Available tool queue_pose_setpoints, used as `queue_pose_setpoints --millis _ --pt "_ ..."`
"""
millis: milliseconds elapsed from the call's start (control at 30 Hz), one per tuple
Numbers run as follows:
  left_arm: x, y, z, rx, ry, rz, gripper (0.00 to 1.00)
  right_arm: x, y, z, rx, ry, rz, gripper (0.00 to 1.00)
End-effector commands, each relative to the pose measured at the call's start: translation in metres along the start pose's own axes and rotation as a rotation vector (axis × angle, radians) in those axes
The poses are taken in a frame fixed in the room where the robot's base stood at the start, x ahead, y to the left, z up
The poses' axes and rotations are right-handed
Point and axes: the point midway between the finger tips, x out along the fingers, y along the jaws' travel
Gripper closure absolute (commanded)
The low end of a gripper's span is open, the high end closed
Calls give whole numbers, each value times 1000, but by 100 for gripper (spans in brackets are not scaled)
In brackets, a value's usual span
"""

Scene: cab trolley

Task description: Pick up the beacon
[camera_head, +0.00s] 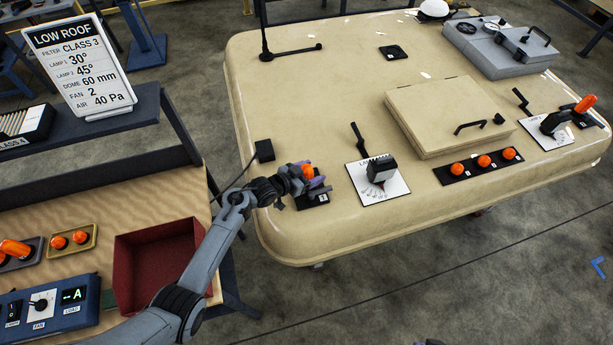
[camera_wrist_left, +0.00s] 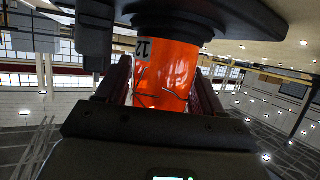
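The orange beacon (camera_head: 307,171) stands on a small dark plate (camera_head: 312,201) at the front left corner of the tan roof panel. My left gripper (camera_head: 309,178) is at the beacon, with its fingers on either side of it. In the left wrist view the beacon (camera_wrist_left: 166,72) fills the space between the two dark red fingers (camera_wrist_left: 164,85). It has fine dark lines on its surface and a small white label near its dark base. Whether the fingers press on it I cannot tell.
A lamp dial plate (camera_head: 377,181) with a black lever stands right of the beacon. A small black box (camera_head: 264,150) is behind it. More orange beacons (camera_head: 484,161) sit in a row farther right. A red bin (camera_head: 158,264) is on the left bench.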

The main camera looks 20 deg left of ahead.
Motion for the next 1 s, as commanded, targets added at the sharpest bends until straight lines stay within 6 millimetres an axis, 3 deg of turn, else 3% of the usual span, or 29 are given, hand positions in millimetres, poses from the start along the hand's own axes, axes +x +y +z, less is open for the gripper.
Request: queue_pose_setpoints --millis 33,300,667,1000 --pt "0 0 0 0 0 0 41 0 0 0 1 0 -1 100" --pt "0 0 0 0 0 0 82 0 -1 0 3 0 -3 100" --pt "-1 0 -4 1 2 0 83 0 0 0 0 0 -1 100" --pt "-15 -1 -37 4 4 -2 83 1 1 1 -7 -1 5 100"
